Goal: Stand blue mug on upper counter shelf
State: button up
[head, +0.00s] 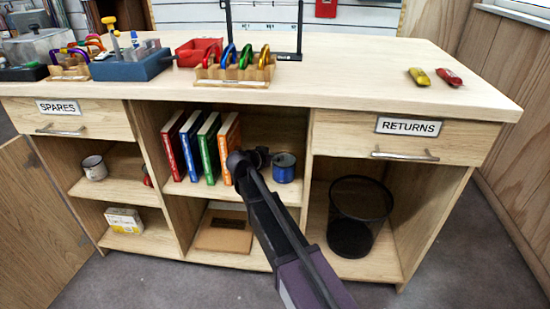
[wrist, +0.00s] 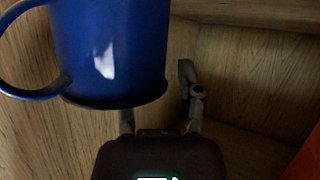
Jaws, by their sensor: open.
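The blue mug (head: 285,168) is upright and appears to stand on the upper shelf (head: 262,191) of the counter's middle bay, near its right side. My gripper (head: 262,157) reaches into this bay just left of the mug. In the wrist view the mug (wrist: 112,50) is large at upper left, with its handle pointing left. My open gripper (wrist: 156,95) shows below and right of it there. One finger is partly hidden by the mug, the other is clear of it. No grip on the mug shows.
Several upright books (head: 207,146) stand left of my gripper on the same shelf. A black mesh bin (head: 358,215) stands in the right bay. The countertop (head: 350,75) above overhangs the bay, and a divider (head: 308,160) bounds it right.

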jog(key=shift+r, duration=0.2)
jog(key=p+v, duration=0.5)
jog(key=v, duration=0.7)
jog(key=shift+f, duration=0.1)
dwell(0.4)
